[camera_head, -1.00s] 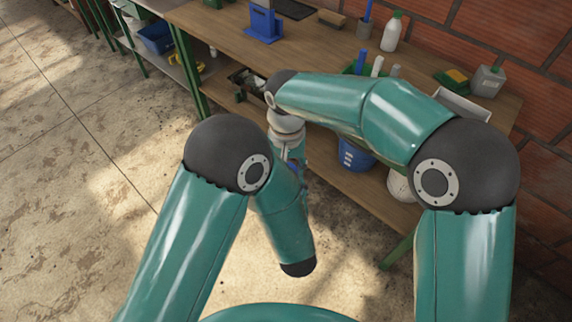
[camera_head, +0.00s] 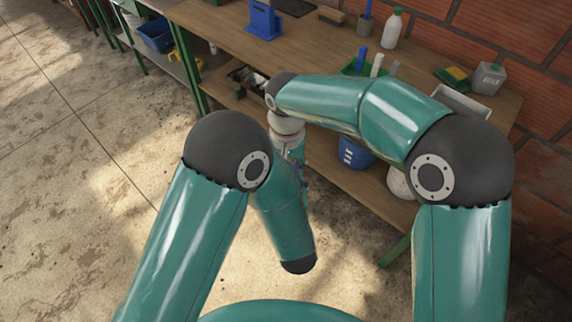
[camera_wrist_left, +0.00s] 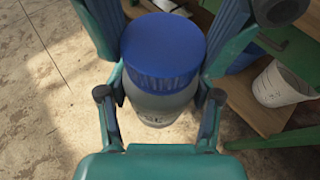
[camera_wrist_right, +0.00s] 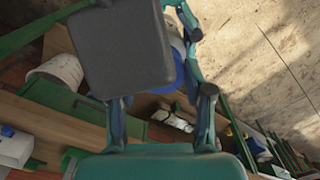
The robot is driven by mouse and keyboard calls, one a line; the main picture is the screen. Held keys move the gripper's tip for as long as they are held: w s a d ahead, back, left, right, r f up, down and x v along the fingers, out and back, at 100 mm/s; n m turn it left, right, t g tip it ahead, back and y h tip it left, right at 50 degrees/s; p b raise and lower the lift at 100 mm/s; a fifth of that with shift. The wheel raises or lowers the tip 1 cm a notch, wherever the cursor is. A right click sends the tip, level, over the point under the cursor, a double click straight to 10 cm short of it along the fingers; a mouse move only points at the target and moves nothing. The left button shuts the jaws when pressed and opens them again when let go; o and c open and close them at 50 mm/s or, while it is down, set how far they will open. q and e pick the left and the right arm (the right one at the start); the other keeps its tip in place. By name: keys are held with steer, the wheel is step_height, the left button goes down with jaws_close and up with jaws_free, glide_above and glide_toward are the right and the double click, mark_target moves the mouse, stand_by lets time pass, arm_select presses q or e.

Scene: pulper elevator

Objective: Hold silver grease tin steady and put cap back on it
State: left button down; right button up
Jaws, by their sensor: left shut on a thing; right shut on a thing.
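The silver grease tin (camera_wrist_left: 160,105) shows as a grey round body in the left wrist view, between the fingers of my left gripper (camera_wrist_left: 160,92), which is shut on it. The blue ribbed cap (camera_wrist_left: 163,50) sits over the tin's top; whether it is seated or only resting there I cannot tell. My right gripper (camera_wrist_right: 168,45) is shut, with a strip of blue between its fingers that looks like the cap. In the head view my arms hide the tin and cap.
The wooden workbench (camera_head: 300,50) carries a blue stand (camera_head: 264,20), a white bottle (camera_head: 392,30) and a grey canister (camera_head: 488,79). A blue bucket (camera_head: 355,152) and a white bucket (camera_wrist_left: 277,85) stand on its lower shelf. The concrete floor (camera_head: 80,210) at left is clear.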

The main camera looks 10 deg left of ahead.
steer(key=m, duration=0.7)
steer(key=shift+a, duration=0.1)
steer(key=m, duration=0.6)
steer(key=shift+w+m, duration=0.1)
steer(key=shift+m, duration=0.2)
steer(key=m, duration=0.6)
steer(key=shift+w+a, duration=0.1)
steer(key=m, duration=0.6)
steer(key=shift+w+m, duration=0.1)
steer(key=shift+m, duration=0.2)
steer(key=o, duration=0.7)
